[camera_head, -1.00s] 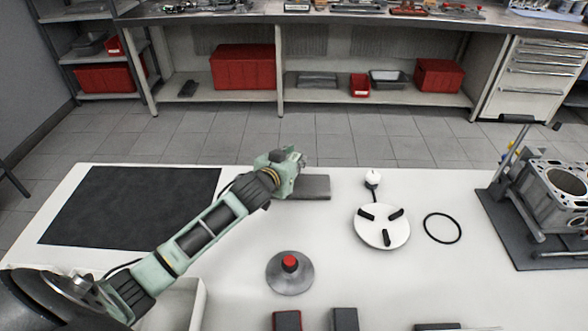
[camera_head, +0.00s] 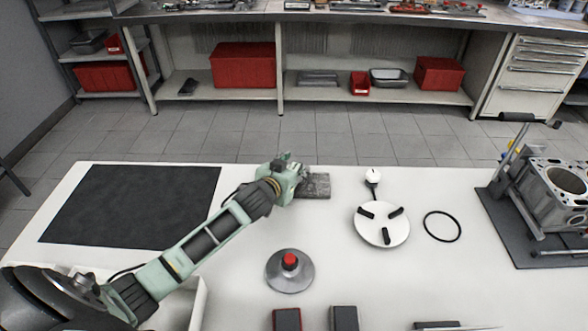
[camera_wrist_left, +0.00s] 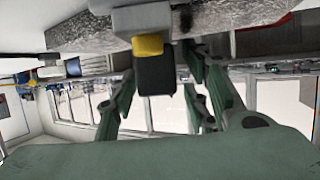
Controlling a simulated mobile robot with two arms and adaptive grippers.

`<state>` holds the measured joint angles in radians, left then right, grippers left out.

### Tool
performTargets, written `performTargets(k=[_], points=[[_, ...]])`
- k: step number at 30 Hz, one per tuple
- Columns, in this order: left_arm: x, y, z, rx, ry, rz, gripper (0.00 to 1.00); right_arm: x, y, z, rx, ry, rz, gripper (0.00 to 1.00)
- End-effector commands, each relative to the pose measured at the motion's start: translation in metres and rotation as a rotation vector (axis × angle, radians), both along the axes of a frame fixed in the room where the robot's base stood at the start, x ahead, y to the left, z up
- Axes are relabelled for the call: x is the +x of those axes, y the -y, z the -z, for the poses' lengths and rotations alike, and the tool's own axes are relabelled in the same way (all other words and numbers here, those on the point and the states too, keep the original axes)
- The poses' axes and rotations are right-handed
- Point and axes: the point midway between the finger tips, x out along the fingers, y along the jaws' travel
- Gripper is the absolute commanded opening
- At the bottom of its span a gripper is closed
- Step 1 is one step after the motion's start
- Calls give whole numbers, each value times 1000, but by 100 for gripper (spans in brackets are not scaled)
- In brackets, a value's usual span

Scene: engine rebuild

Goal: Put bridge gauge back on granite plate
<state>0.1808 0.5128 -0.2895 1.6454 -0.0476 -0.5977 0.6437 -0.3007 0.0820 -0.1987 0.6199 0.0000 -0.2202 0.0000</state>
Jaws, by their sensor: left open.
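The granite plate (camera_head: 318,187) is a grey speckled slab at the back edge of the white table in the head view. My left gripper (camera_head: 299,176) is at its left end. In the left wrist view the speckled stone (camera_wrist_left: 85,36) spans the top. What looks like the bridge gauge (camera_wrist_left: 153,72), a grey block with a yellow band and a black grip, sits against the stone. The open left fingers (camera_wrist_left: 160,72) stand on both sides of the black grip, with gaps visible. The gauge's contact with the plate is not clear. My right gripper is not in view.
A white disc with black pads (camera_head: 382,238), a black ring (camera_head: 442,227) and an engine block (camera_head: 556,190) are to the right. A grey disc with a red knob (camera_head: 289,284) is nearer. A dark mat (camera_head: 135,205) lies at left.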

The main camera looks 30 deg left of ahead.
Motion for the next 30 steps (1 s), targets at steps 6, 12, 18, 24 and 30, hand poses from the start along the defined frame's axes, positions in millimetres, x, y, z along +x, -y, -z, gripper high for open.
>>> performTargets(k=[6,12,18,24,30], points=[[-4,1,-3,0,1,1,43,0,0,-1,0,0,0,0],[-30,2,-14,1,1,1,43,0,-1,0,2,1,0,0],[-68,4,-28,0,-1,1,43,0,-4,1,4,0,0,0],[-97,5,-41,0,-1,0,43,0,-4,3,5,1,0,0],[-110,6,-47,1,0,0,43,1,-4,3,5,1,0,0]])
